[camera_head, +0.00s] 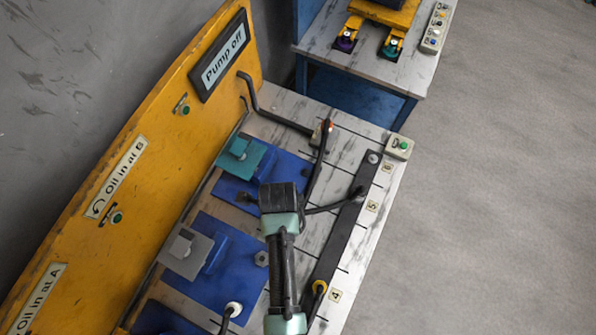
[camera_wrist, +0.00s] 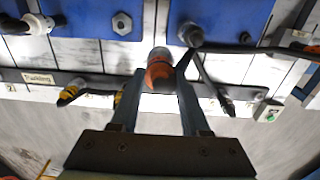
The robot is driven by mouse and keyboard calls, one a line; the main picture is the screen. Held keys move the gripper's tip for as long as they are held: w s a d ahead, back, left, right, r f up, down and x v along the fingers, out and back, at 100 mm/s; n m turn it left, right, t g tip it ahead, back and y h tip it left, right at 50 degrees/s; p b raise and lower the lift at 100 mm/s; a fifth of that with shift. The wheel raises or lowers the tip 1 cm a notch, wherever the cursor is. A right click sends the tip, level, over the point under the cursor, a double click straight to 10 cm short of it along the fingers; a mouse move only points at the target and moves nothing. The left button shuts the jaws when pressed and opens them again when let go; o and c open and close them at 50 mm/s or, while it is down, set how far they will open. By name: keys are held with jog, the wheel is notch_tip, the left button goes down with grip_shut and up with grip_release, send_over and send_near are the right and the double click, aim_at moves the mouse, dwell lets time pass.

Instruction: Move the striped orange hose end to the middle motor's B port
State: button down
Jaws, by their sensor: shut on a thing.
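My gripper (camera_wrist: 161,82) is shut on the orange hose end (camera_wrist: 159,66), whose dark tip points away from the wrist camera. In the head view, my arm hides the jaws and the hose end. The middle motor is a blue plate (camera_head: 238,268) with a grey block (camera_head: 187,253); the plate also shows at the left in the wrist view (camera_wrist: 85,22). A bare hex port (camera_head: 262,258) is on it, also seen in the wrist view (camera_wrist: 122,23). A white fitting (camera_head: 232,308) with a black hose is at its other port. I cannot read which is B.
A teal-block motor (camera_head: 242,158) stands beyond the middle one. The black rail (camera_head: 338,240) along the bench edge carries a yellow hose end (camera_head: 319,287). A red-tipped hose (camera_head: 328,126) and green-button box (camera_head: 400,146) are farther up. The yellow panel (camera_head: 150,125) reads "Pump off".

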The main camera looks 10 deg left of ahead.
jog(key=s+a, duration=0.6)
jog(key=s, duration=0.1)
jog(key=shift+s+a, duration=0.15)
jog(key=shift+a, duration=0.1)
notch_tip(320, 180, down, 8)
jog(key=b, duration=0.5)
jog(key=shift+b, duration=0.4)
jog(key=shift+f, duration=0.2)
dwell(1.0)
jog(key=shift+f+b, duration=0.45)
jog(key=shift+f, duration=0.4)
jog(key=shift+c, duration=1.5)
grip_release()
jog(key=shift+r, duration=0.1)
